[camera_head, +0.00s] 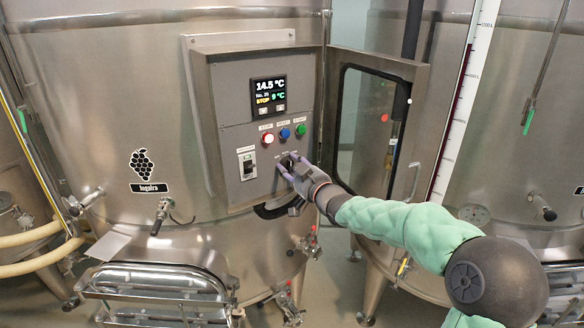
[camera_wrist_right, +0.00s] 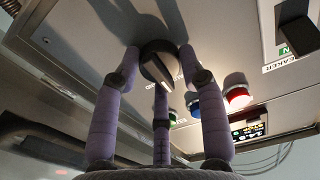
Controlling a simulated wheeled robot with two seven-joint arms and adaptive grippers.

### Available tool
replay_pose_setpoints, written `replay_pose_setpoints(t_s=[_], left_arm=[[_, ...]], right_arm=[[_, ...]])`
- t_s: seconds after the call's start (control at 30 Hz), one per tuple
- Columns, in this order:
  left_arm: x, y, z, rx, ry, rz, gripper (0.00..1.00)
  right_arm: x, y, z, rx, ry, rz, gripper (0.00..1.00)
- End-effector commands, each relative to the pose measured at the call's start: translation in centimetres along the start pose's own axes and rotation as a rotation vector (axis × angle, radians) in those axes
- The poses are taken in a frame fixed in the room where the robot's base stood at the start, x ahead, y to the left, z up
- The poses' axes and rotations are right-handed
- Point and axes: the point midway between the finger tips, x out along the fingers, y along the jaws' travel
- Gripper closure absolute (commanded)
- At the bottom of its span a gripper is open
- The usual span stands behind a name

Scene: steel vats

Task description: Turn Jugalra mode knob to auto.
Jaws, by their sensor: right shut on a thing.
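The mode knob (camera_wrist_right: 158,62) is a round black knob with a raised bar grip on the grey panel. In the wrist view my right gripper (camera_wrist_right: 160,54) has purple fingers closed around it, with fingertips at the panel face. In the head view my right gripper (camera_head: 288,162) covers most of the knob, and the labels around it are too small to read. The grey control panel (camera_head: 225,130) is on the steel vat with the grape logo. Its display (camera_head: 268,91) reads 14.5 °C, STOP and 9 °C. My left gripper is not in view.
Red (camera_head: 267,138), blue (camera_head: 285,133) and green (camera_head: 300,130) buttons sit just above the knob. A breaker switch (camera_head: 247,164) is left of it. The cabinet door (camera_head: 420,75) stands open at right, close beside my right arm.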

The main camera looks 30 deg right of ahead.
Motion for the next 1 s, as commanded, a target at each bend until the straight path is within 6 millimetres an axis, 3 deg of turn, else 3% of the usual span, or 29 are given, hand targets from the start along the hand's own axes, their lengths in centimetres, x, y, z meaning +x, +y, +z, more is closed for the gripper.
replay_pose_setpoints(t_s=[0.07,0.1,0.13,0.17,0.57,0.77,1.0], left_arm=[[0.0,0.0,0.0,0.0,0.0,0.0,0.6],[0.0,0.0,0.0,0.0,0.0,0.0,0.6],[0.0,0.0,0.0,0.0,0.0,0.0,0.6],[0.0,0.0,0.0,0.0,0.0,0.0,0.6],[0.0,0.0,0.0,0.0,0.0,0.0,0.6],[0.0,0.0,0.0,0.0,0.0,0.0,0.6],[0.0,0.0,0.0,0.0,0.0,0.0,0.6]], right_arm=[[0.0,0.0,-0.8,-0.004,0.016,0.0,0.91],[0.0,0.0,-0.8,-0.004,0.016,0.0,0.47],[0.0,0.0,-0.8,-0.004,0.016,0.0,0.39],[0.0,0.0,-0.8,-0.004,0.015,0.0,0.36],[-0.4,0.1,-0.3,-0.002,0.006,0.001,0.36],[-2.8,0.1,-0.4,-0.003,0.007,0.003,0.36],[-7.2,0.1,-0.4,-0.004,0.008,0.003,0.36]])
